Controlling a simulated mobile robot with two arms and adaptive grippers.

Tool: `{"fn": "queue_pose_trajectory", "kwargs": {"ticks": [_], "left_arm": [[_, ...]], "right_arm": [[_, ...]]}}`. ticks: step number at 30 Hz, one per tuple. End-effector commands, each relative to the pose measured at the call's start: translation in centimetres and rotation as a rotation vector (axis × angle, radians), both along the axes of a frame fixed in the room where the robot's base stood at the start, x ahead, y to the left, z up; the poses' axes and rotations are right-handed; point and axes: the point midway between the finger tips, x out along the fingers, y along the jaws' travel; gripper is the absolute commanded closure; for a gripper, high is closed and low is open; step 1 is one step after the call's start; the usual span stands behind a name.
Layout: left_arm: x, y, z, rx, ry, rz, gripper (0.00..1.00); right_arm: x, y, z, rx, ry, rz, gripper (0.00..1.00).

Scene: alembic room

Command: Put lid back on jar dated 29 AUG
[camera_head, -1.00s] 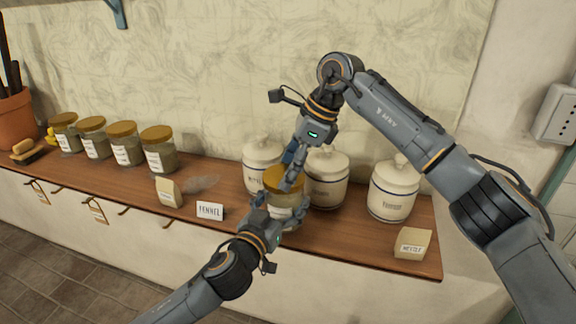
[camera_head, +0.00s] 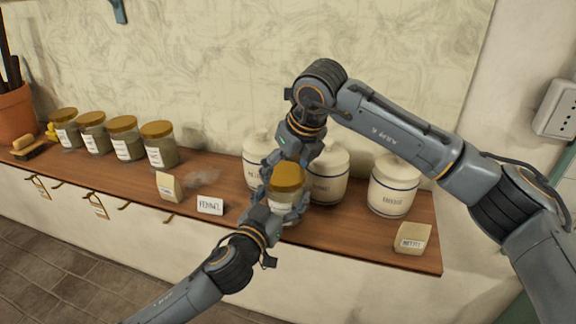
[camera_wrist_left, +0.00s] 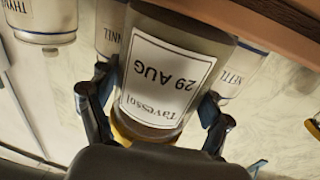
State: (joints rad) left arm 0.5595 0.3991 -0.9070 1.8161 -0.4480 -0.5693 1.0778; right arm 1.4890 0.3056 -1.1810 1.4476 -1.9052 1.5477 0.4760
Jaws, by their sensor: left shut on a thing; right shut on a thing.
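The jar labelled 29 AUG (camera_wrist_left: 165,75) shows upside down in the left wrist view, with "Tavessol" on its label. It also shows in the head view (camera_head: 284,198), at the front of the shelf. My left gripper (camera_head: 287,212) is shut around its sides; its fingers flank the glass in the wrist view (camera_wrist_left: 155,115). The golden lid (camera_head: 288,177) sits at the jar's mouth, looking about level. My right gripper (camera_head: 286,163) reaches down from above, its fingers shut on the lid's edge. Whether the lid is fully seated cannot be told.
White canisters (camera_head: 394,186) stand close behind the jar. Several lidded jars (camera_head: 159,146) stand at the left. A FENNEL card (camera_head: 210,205) and a small block (camera_head: 170,187) lie left of my left gripper; another block (camera_head: 412,238) lies right. The wooden shelf's (camera_head: 345,235) front edge is close.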

Motion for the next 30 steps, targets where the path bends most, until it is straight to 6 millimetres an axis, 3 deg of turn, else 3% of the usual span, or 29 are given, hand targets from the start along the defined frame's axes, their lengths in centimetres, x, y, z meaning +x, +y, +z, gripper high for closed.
{"fn": "queue_pose_trajectory", "kwargs": {"ticks": [8,19,24,30], "left_arm": [[0.0,0.0,0.0,0.001,0.000,0.001,1.00],[0.0,0.0,0.0,0.001,0.000,-0.001,1.00],[-0.1,-0.1,0.0,0.001,0.000,-0.002,1.00],[-0.1,-0.1,0.0,0.000,0.000,-0.003,1.00]], "right_arm": [[-0.1,0.8,0.2,0.000,-0.007,-0.586,0.33],[0.4,1.4,0.1,0.001,-0.008,-1.551,0.33],[0.6,1.5,0.0,0.002,-0.007,-1.804,0.35],[0.7,1.3,0.0,0.006,-0.010,-1.918,0.35]]}}
